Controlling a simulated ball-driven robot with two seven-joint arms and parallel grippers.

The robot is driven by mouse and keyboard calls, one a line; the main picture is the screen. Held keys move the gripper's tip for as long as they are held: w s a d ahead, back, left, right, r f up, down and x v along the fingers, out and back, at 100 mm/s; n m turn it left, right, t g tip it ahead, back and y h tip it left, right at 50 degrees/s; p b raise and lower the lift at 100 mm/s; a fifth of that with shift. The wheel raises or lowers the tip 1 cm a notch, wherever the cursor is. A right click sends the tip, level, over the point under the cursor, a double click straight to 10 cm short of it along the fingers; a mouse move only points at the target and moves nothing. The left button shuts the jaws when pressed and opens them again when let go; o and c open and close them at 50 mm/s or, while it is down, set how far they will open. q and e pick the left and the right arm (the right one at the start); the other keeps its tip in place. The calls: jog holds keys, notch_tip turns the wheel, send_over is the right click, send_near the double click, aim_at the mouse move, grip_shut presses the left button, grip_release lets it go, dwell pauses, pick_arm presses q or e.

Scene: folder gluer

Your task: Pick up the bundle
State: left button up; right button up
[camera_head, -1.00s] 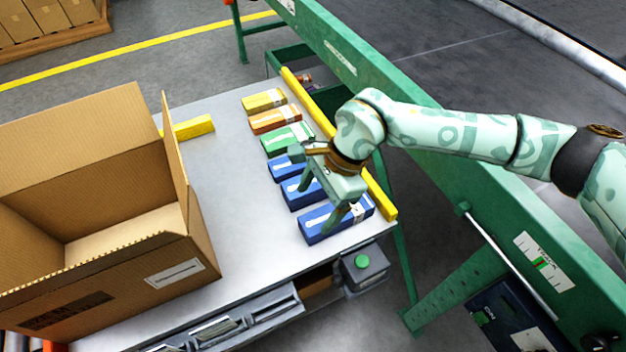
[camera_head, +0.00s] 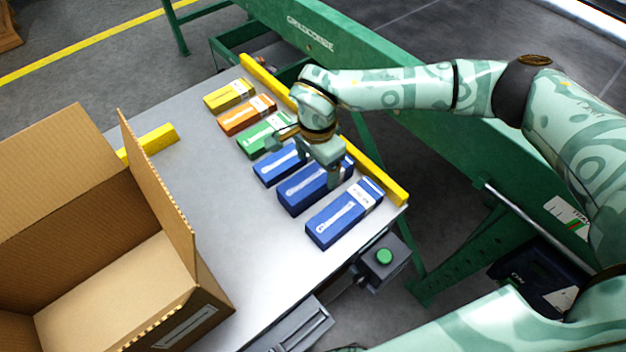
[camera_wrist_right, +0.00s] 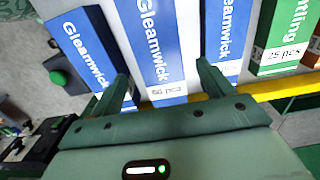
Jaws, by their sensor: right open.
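Three blue cartons lie in a row on the grey table: a near one (camera_head: 343,214), a middle one (camera_head: 300,190) and a far one (camera_head: 277,166). Which is meant by the bundle I cannot tell; no band or wrap shows. My right gripper (camera_head: 320,168) is open and empty over the middle carton. In the right wrist view, the fingers of the right gripper (camera_wrist_right: 165,82) lie on either side of the middle carton (camera_wrist_right: 152,45), with the near carton (camera_wrist_right: 82,48) to the left and the far one (camera_wrist_right: 226,40) to the right. Contact cannot be told. My left gripper is not in view.
Green (camera_head: 265,134), orange (camera_head: 247,115) and yellow (camera_head: 229,95) cartons continue the row. A yellow rail (camera_head: 385,186) runs along the table edge beside the green machine (camera_head: 440,140). A large open cardboard box (camera_head: 165,190) stands left. The table middle (camera_head: 215,185) is clear.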

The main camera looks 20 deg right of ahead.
aim_at(317, 174)
jog(key=shift+f, duration=0.9)
notch_tip(317, 174, down, 5)
jog(key=b, duration=0.3)
jog(key=shift+w+f, duration=0.1)
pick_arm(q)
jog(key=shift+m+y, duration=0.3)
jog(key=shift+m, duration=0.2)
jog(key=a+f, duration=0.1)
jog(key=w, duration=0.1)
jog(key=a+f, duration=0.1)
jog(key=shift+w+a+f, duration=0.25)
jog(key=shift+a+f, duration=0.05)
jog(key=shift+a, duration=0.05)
pick_arm(e)
jog(key=shift+r, duration=0.2)
jog(key=c, duration=1.3)
